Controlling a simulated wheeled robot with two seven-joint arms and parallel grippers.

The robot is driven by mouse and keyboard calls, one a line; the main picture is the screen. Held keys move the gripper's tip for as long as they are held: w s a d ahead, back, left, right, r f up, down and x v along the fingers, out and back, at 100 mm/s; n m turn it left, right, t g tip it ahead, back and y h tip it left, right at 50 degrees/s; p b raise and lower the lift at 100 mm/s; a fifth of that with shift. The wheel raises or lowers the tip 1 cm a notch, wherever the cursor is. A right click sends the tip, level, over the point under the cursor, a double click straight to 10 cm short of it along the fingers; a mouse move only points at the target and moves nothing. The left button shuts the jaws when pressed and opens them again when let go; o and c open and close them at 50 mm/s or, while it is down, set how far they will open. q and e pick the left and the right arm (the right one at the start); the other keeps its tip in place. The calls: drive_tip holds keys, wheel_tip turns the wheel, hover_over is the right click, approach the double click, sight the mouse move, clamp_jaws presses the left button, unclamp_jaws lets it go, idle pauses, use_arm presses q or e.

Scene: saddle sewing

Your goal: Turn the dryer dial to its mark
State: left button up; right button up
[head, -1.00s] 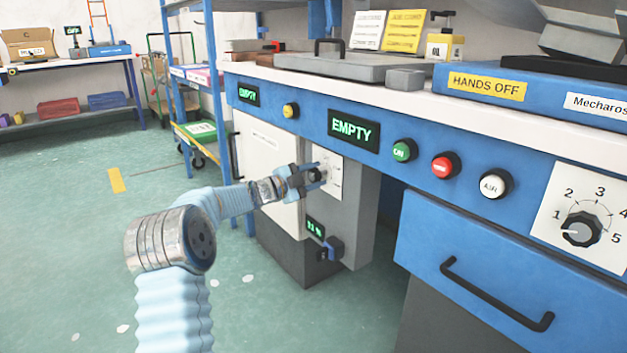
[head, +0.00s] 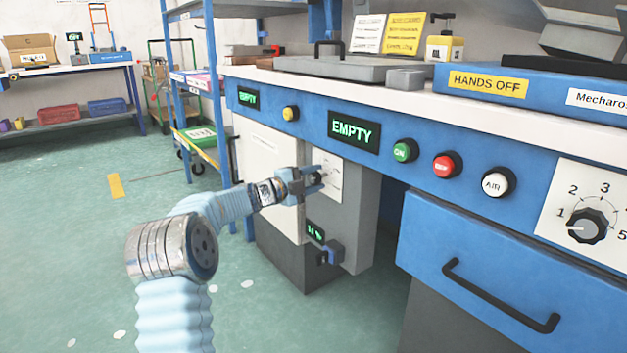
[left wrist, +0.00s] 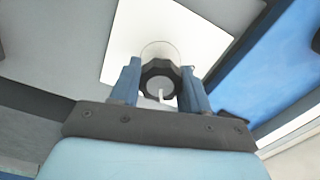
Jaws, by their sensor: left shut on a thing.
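The dryer dial is a dark knob with a pale pointer line. In the left wrist view the dial (left wrist: 160,83) sits between the two blue fingers of my left gripper (left wrist: 158,88), with its pointer toward the bottom of the picture. In the head view my left gripper (head: 314,179) is at the white dial plate (head: 330,176) on the grey dryer box (head: 355,215). It is shut on the dial and hides most of it there. The plate's marks are too small or covered to read. My right gripper is not in view.
Below the plate are a small green display (head: 315,231) and a blue-and-black knob (head: 333,252). The blue bench front above carries a display reading EMPTY (head: 353,130) and several buttons. A numbered dial (head: 588,226) is at the far right, above a drawer handle (head: 500,300).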

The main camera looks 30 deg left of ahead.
use_arm(q)
drive_tip(key=shift+d+f, duration=0.1)
drive_tip(key=shift+d, duration=0.15)
drive_tip(key=o, duration=1.1)
drive_tip(key=shift+c, duration=0.2)
drive_tip(key=shift+a, duration=0.1)
drive_tip(key=shift+s, duration=0.1)
drive_tip(key=shift+s+a, duration=0.2)
drive_tip(key=shift+s, duration=0.1)
drive_tip(key=p+v, duration=0.1)
drive_tip(key=v, duration=1.2)
